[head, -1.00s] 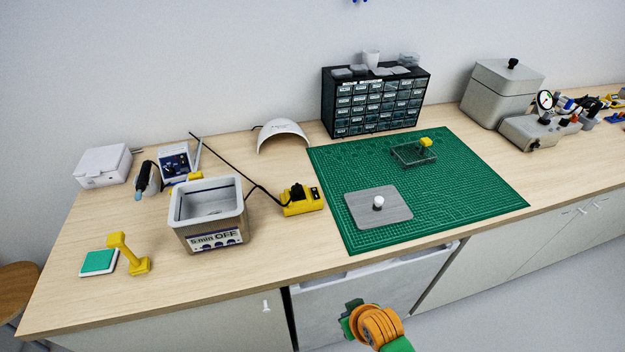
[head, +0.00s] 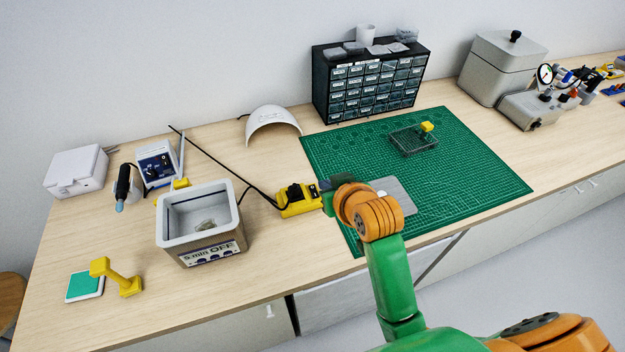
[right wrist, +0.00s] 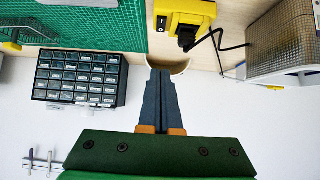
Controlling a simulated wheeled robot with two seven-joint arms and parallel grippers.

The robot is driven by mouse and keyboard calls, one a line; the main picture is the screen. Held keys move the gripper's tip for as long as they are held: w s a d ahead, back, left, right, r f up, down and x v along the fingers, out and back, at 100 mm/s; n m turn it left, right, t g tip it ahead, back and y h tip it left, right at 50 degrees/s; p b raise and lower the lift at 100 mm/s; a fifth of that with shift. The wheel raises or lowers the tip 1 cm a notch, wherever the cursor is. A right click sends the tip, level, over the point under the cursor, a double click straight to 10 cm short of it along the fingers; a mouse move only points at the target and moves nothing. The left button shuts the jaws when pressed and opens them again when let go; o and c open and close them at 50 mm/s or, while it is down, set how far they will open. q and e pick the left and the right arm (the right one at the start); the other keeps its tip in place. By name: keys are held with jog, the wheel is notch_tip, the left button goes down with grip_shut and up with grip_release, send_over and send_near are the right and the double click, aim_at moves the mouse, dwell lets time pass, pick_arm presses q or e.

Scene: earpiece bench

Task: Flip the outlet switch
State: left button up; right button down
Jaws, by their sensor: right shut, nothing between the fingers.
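The yellow outlet (head: 299,200) lies on the bench left of the green mat, with a black plug and cord in it. It also shows at the top of the right wrist view (right wrist: 190,12), where a small black switch (right wrist: 161,22) sits at its left end. My right gripper (head: 326,185) is beside the outlet's right end in the head view, mostly hidden by my wrist. In the right wrist view its dark fingers (right wrist: 160,73) are together and empty, pointing towards the bench near the outlet. I cannot tell the switch's position. My left gripper is not in view.
A white arched cover (head: 272,124) and a drawer cabinet (head: 370,80) stand behind. The green mat (head: 470,170) is largely clear on its right side.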

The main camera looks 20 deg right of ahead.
send_over(315, 194)
jog(key=s, duration=0.1)
notch_tip(315, 194, down, 5)
jog(key=shift+s+f, duration=0.1)
jog(key=shift+f, duration=0.05)
jog(key=f, duration=0.1)
jog(key=w+f, duration=0.1)
jog(key=f, duration=0.1)
jog(key=shift+f, duration=0.8)
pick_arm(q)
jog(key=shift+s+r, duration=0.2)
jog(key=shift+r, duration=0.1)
